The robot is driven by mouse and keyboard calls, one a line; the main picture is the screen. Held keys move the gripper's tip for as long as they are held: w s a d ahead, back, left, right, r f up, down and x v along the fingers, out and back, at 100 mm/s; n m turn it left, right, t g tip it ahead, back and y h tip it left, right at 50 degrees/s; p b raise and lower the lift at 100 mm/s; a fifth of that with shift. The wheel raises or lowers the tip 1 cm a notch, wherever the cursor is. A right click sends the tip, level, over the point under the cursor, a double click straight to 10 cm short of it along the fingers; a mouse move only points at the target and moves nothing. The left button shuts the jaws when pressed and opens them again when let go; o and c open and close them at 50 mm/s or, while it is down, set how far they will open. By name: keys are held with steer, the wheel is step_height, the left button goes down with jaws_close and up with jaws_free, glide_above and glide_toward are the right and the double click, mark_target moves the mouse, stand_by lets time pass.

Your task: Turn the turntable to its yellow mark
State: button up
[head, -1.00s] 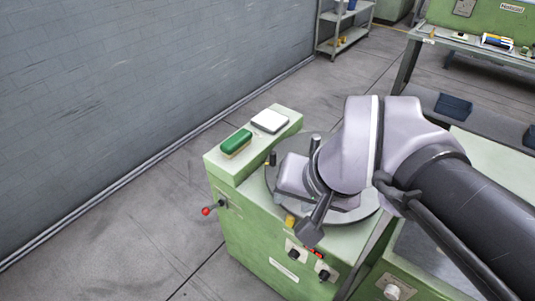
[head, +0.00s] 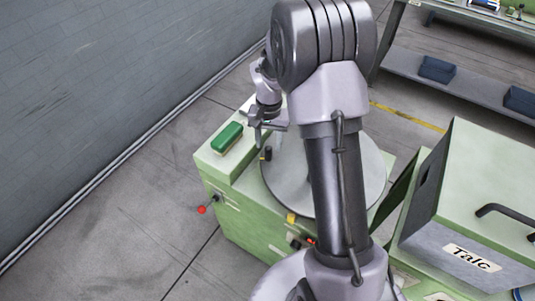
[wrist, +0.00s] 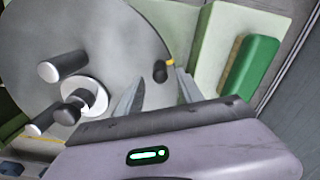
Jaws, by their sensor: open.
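The turntable (head: 285,182) is a round grey disc on the green machine, partly hidden by my arm. My gripper (head: 267,134) is open above the rim by the knob. In the wrist view the open fingers (wrist: 159,80) appear on either side of the knob; contact cannot be told.
A green block (head: 227,137) lies on the machine's raised ledge, left of the disc. A red-tipped lever (head: 202,210) sticks out at the machine's left side. A yellow piece (head: 291,218) is at the disc's front edge. A Talc box (head: 470,190) stands at right.

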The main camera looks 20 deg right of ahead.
mark_target(268, 151)
step_height(268, 151, down, 5)
steer(key=shift+r+b, duration=0.15)
steer(key=shift+b, duration=0.4)
jaws_close()
stand_by(1.0)
